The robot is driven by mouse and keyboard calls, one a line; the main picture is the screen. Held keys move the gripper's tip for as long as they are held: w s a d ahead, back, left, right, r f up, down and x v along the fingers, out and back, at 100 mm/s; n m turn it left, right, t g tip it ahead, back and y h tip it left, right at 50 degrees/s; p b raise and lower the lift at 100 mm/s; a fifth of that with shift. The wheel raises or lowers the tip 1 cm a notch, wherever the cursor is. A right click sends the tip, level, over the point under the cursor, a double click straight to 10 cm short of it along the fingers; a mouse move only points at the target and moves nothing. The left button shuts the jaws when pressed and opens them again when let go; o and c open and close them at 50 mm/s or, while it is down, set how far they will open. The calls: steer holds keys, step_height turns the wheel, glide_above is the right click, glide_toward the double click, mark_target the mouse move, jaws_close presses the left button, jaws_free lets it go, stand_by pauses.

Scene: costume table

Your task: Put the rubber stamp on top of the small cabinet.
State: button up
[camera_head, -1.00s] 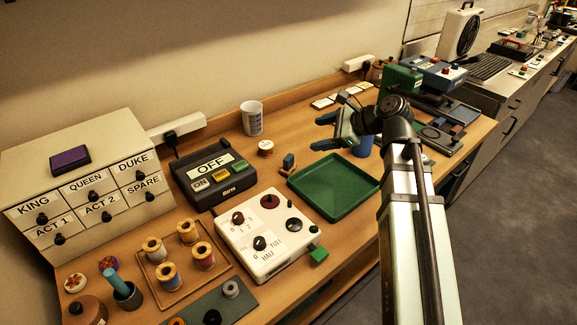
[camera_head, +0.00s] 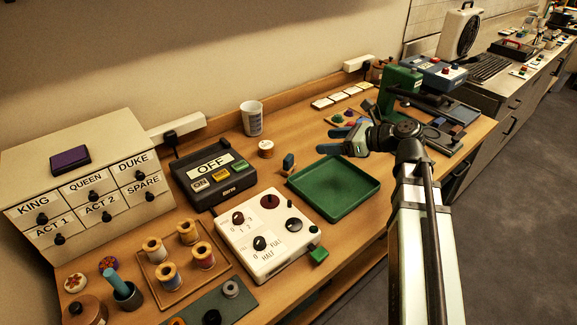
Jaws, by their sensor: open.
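The small cabinet (camera_head: 140,125) is a cream box with labelled drawers at the left, against the wall. A purple pad in a dark case (camera_head: 70,158) lies on its top. A small upright block, blue with a brown part (camera_head: 288,161), stands on the table between the black OFF box and the green tray; it looks like the rubber stamp, but it is too small to be sure. My gripper (camera_head: 333,141) is open and empty, above the far edge of the green tray, to the right of the block, with its fingers pointing left.
The green tray (camera_head: 374,186) lies right of the block. The cabinet's top is mostly bare.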

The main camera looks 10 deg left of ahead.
glide_toward(291, 160)
steer(key=d, duration=0.3)
steer(key=shift+r, duration=0.15)
steer(key=shift+w+a+f, duration=0.1)
steer(key=shift+a+f, duration=0.05)
steer(key=shift+f, duration=0.1)
steer(key=x, duration=0.8)
steer(key=shift+a, duration=0.1)
steer(key=shift+s+a+r+x, duration=0.1)
steer(key=shift+s+x, duration=0.05)
steer(key=shift+x, duration=0.75)
steer(key=shift+s+a+r+x, duration=0.1)
steer(key=shift+x, duration=0.75)
steer(key=shift+s+a+r+x, duration=0.1)
steer(key=shift+s+x, duration=0.05)
steer(key=shift+x, duration=0.75)
steer(key=shift+c, duration=0.3)
steer(key=c, duration=1.1)
